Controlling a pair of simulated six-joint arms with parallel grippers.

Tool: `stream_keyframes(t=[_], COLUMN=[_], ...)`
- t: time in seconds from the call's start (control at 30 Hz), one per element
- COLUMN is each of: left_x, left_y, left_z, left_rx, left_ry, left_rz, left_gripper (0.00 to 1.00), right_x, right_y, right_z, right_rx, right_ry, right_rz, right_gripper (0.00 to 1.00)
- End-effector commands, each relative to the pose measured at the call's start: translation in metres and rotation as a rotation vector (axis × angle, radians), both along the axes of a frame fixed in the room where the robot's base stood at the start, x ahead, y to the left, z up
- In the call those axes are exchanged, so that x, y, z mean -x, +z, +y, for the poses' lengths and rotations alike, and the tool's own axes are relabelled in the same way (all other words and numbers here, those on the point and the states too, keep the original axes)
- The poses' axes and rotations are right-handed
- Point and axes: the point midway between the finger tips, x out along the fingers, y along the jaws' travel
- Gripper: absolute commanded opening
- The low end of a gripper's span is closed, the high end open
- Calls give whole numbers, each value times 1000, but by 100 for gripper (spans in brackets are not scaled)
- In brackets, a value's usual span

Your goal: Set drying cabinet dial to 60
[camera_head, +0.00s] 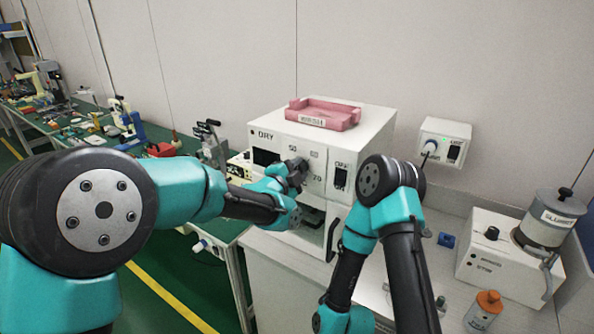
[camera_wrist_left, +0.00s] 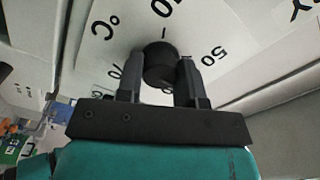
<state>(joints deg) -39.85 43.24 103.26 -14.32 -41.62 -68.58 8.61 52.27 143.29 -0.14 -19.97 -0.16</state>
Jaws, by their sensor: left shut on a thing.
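The white drying cabinet (camera_head: 359,143), marked DRY, stands on the right-hand bench with its black dial on the front. My left gripper (camera_head: 297,168) is at the dial, which it mostly hides in the head view. In the left wrist view the round black dial (camera_wrist_left: 159,64) sits between the two fingers of my left gripper (camera_wrist_left: 161,76), which is shut on it. Printed numbers ring the dial; a 50 and a °C mark are readable. I cannot tell where the dial's pointer stands. My right arm shows, but its gripper is out of frame.
A pink tray (camera_head: 325,113) lies on top of the cabinet. To the right are a wall switch box (camera_head: 444,141), a white machine with a grey pot (camera_head: 550,225) and an orange-capped bottle (camera_head: 484,310). A cluttered green bench (camera_head: 85,138) runs left.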

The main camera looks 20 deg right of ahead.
Motion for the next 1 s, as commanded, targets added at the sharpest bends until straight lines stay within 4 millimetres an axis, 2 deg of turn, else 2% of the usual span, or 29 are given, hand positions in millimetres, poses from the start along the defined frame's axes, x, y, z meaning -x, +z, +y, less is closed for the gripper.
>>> stream_keyframes(t=[0.6,1.0], left_x=[0,0], left_y=[1,1], left_z=[0,-1], left_rx=[-339,-428], left_ry=[0,0], left_rz=[-428,-541], left_gripper=[11,11], right_x=[0,0], right_y=[0,0], right_z=[0,0], right_rx=[0,0], right_ry=[0,0], right_rz=[0,0], right_gripper=[0,0])
